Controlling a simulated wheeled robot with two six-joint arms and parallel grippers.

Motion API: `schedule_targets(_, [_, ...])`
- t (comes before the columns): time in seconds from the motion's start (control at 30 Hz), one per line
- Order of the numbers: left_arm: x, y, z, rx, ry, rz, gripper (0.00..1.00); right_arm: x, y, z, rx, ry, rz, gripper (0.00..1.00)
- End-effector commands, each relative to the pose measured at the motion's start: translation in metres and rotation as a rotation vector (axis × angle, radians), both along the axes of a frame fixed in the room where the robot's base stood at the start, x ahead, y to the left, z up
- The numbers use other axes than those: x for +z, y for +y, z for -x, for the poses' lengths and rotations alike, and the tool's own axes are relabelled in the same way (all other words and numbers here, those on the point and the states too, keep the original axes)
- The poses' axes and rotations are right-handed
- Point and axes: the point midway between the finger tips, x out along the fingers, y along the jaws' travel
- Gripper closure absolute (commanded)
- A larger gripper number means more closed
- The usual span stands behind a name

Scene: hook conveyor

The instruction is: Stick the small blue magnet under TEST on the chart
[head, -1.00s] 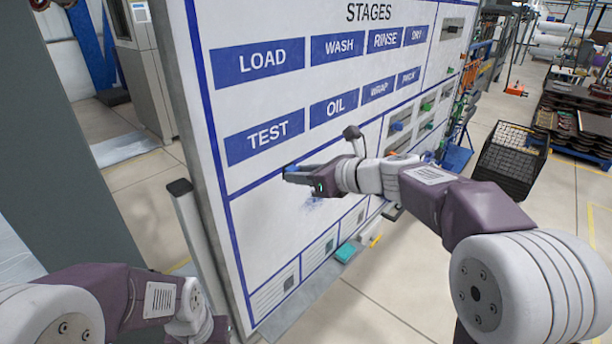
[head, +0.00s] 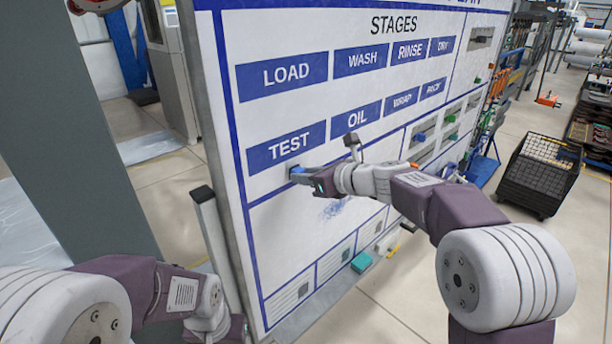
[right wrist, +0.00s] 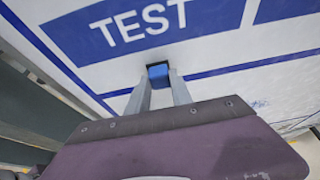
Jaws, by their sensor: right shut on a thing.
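The chart (head: 300,225) is a white upright board with blue labels under the heading STAGES. The TEST label (head: 286,147) is at the left of its lower row; it also shows large in the right wrist view (right wrist: 143,24). My right gripper (head: 300,176) is shut on the small blue magnet (right wrist: 158,72), just below the TEST label. The magnet is at or very near the board face; I cannot tell whether it touches. My left arm is at the lower left; its gripper fingers cannot be made out.
A teal eraser-like block (head: 361,262) lies on the ledge below. A grey pillar (head: 75,150) stands left. A black wire crate (head: 540,172) stands on the floor at right.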

Motion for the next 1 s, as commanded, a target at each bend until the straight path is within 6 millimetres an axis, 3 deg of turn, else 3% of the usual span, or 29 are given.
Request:
schedule_targets(0.9, [0.0025, 0.0, 0.0, 0.0, 0.0, 0.0, 0.64, 0.0002, 0.0036, -0.0038, 0.0, 0.0, 0.0, 1.0])
schedule_targets(0.93, [0.0025, 0.0, 0.0, 0.0, 0.0, 0.0, 0.64, 0.0002, 0.0036, -0.0038, 0.0, 0.0, 0.0, 0.68])
schedule_targets(1.0, [0.0025, 0.0, 0.0, 0.0, 0.0, 0.0, 0.64, 0.0002, 0.0036, -0.0038, 0.0, 0.0, 0.0, 0.49])
